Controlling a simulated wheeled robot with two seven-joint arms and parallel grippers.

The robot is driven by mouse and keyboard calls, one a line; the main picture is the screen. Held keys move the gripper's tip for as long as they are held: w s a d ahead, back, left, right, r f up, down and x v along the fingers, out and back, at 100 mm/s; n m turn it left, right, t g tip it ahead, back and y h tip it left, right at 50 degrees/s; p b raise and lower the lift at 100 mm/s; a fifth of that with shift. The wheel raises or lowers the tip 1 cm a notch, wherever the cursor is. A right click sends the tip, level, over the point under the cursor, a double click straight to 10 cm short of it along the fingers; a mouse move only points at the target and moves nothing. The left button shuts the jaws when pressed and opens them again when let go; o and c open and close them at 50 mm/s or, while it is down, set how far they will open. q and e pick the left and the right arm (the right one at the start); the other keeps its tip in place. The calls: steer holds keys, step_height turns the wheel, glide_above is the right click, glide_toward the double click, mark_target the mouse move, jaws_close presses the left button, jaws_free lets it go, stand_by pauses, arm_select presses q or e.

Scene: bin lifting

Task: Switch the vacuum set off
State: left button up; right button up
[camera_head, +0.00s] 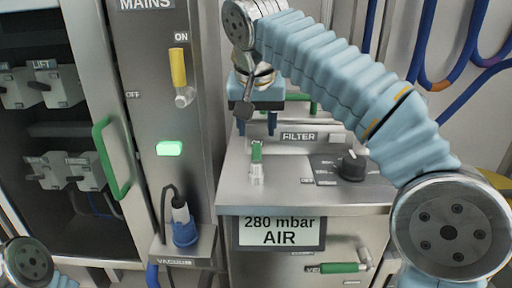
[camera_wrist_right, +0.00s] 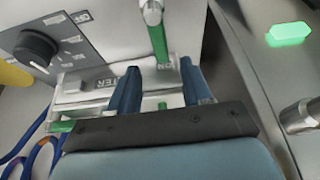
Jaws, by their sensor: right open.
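The grey vacuum set (camera_head: 235,190) carries labels reading FILTER and 280 mbar AIR. On its top is a small switch lever with a green handle (camera_head: 256,152), upright beside an ON label. In the wrist view the green lever (camera_wrist_right: 158,45) lies just beyond the fingertips. My right gripper (camera_head: 257,129) points down just above and behind the lever. Its two blue fingers (camera_wrist_right: 160,85) are apart with nothing held between them. A black rotary knob (camera_head: 352,165) sits right of the lever, with an OFF label on its left. My left gripper is out of view.
A mains cabinet (camera_head: 145,80) stands at left with a yellow-handled lever (camera_head: 178,68) at ON and a lit green lamp (camera_head: 169,148). A blue plug (camera_head: 184,225) stands on a ledge. A green-handled valve (camera_head: 340,267) is below the AIR label. Hoses (camera_head: 455,75) hang behind.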

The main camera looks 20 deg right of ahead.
mark_target(256, 150)
steer(key=b+x, duration=0.1)
steer(key=x, duration=0.6)
steer(key=shift+w+f, duration=0.15)
steer(key=shift+f, duration=0.15)
jaws_close()
